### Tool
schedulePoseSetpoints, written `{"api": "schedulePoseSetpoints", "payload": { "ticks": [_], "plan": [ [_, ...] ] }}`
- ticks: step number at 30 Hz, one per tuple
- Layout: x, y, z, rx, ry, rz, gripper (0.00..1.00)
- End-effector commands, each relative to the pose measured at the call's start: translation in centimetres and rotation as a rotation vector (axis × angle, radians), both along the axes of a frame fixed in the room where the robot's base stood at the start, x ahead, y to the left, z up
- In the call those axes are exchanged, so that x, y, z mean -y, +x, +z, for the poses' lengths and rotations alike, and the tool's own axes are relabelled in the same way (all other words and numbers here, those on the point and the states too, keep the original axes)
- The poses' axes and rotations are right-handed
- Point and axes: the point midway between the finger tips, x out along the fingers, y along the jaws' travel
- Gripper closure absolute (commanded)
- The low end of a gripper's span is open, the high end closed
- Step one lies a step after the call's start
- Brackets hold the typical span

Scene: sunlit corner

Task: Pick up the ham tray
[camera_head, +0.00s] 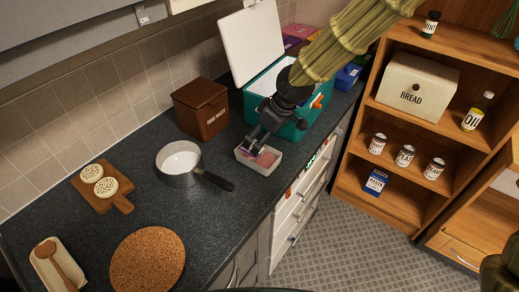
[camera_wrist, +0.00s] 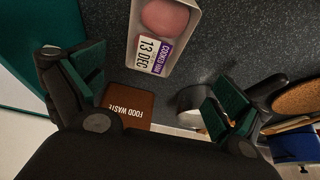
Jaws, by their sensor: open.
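The ham tray (camera_head: 268,163) is a small pale tray with pink ham, on the dark worktop near its front edge. In the wrist view the ham tray (camera_wrist: 152,56) is at the top centre, with a label reading "COOKED HAM" and "13 DEC". My gripper (camera_head: 257,146) is over the left part of the tray in the head view and hides some of it. In the wrist view my gripper (camera_wrist: 158,92) has its two fingers wide apart, with nothing between them. Whether a finger touches the tray is unclear.
A teal cool box (camera_head: 295,128) with its white lid (camera_head: 250,42) raised stands behind my gripper. A brown food waste bin (camera_head: 202,110) and a saucepan (camera_head: 180,163) with a black handle stand left of the tray. Bare worktop lies in front of the pan.

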Motion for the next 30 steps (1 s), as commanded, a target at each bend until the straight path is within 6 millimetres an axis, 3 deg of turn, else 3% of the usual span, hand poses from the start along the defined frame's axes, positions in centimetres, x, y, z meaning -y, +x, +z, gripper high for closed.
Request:
{"api": "schedulePoseSetpoints", "payload": {
  "ticks": [9, 20, 30],
  "plan": [
    [0.2, 0.8, -3.5, -0.002, -0.001, -0.019, 0.00],
    [-0.2, 1.3, -5.0, -0.002, -0.001, -0.019, 0.00],
    [-0.8, 2.2, -8.3, -0.002, -0.001, -0.017, 0.00]
  ]
}}
